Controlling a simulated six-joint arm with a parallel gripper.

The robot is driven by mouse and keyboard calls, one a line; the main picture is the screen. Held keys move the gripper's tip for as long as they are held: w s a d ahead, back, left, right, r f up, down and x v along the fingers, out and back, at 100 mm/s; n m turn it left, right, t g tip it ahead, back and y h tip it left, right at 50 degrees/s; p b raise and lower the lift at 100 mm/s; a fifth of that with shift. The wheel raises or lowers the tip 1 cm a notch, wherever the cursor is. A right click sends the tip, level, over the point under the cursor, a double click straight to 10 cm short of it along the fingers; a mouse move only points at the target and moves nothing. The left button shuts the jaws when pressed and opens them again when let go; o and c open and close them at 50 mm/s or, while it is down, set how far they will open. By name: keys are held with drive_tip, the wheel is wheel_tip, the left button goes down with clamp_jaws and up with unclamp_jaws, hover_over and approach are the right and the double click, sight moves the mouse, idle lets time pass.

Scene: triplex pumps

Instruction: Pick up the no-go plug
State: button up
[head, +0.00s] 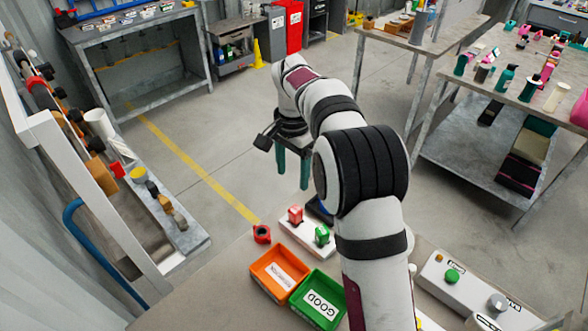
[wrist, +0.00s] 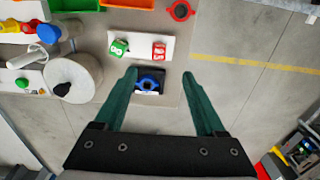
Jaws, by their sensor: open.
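A red plug (head: 295,214), which appears to be the no-go plug, stands on a white block (head: 302,241) beside a green plug (head: 322,236). In the wrist view the red plug (wrist: 158,50) and green plug (wrist: 118,47) sit beyond my fingertips, with pale markings too small to read surely. My gripper (head: 293,180) points down with teal fingers apart and empty, above and behind the white block in the head view. In the wrist view my gripper (wrist: 159,76) frames a blue ring-shaped part (wrist: 149,83) on a dark base, below the fingers.
A red ring (head: 262,234) lies left of the white block. An orange bin (head: 269,287) and a green GOOD bin (head: 325,285) stand in front of it. My arm hides part of the bench to the right. A cylindrical grey part (wrist: 75,75) stands left in the wrist view.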

sight(295, 209)
drive_tip(key=f, duration=1.6)
drive_tip(key=shift+w+d+f, duration=0.1)
drive_tip(key=shift+w+d, duration=0.15)
drive_tip(key=shift+d, duration=0.1)
clamp_jaws()
